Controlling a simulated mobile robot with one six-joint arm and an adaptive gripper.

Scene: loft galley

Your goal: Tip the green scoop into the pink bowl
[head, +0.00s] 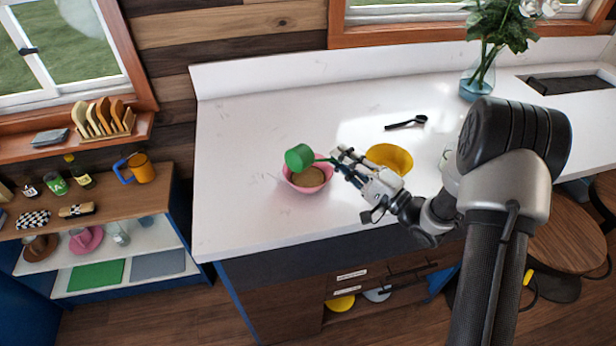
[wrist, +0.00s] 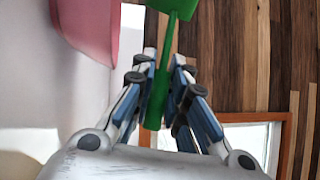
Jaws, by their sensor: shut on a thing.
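The green scoop (head: 299,157) is held over the pink bowl (head: 289,181), at the bowl's back left rim. Its cup looks tilted on its side, and I cannot see into it. The bowl stands on the white counter and holds something brown (head: 309,177). My gripper (head: 341,160) is shut on the scoop's handle, just right of and above the bowl. In the wrist view the green handle (wrist: 160,95) runs between my fingers (wrist: 163,90), and part of the pink bowl (wrist: 92,30) shows at the upper left.
A yellow bowl (head: 390,157) stands close behind my gripper on the white counter (head: 240,130). A black spoon (head: 406,122) lies farther back. A glass vase (head: 477,82) with flowers stands at the back right. The counter's left side is clear.

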